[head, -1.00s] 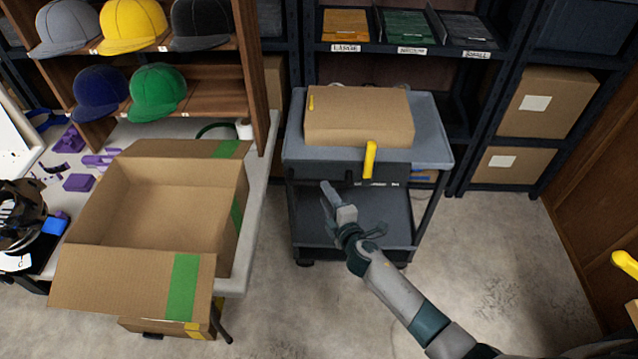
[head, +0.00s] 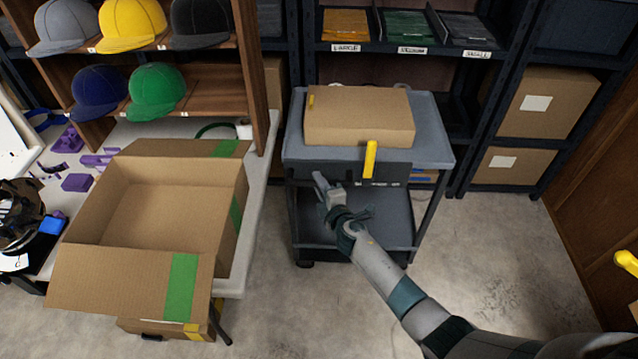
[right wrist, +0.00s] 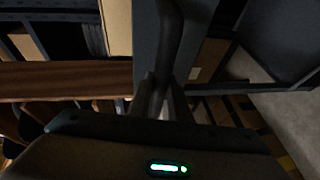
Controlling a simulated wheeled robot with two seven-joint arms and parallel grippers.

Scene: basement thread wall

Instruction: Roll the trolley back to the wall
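The trolley (head: 430,133) is a blue-grey cart with a top tray, a lower shelf (head: 375,220) and dark casters. It stands in front of the dark shelving, its back edge close to it. A closed cardboard box (head: 358,118) lies on its top. My right gripper (head: 321,186) is at the trolley's front, left of centre, below the top tray's edge. In the right wrist view, its fingers (right wrist: 163,100) stand on either side of a dark bar (right wrist: 170,40); whether they press on it is unclear. My left gripper is not in view.
An open cardboard box (head: 160,205) with green tape sits on the table at left, beside a wooden cap rack (head: 190,80). Dark shelving (head: 470,90) holds bins and boxes behind. A wooden panel (head: 600,200) stands at right. The concrete floor (head: 490,280) right of the trolley is clear.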

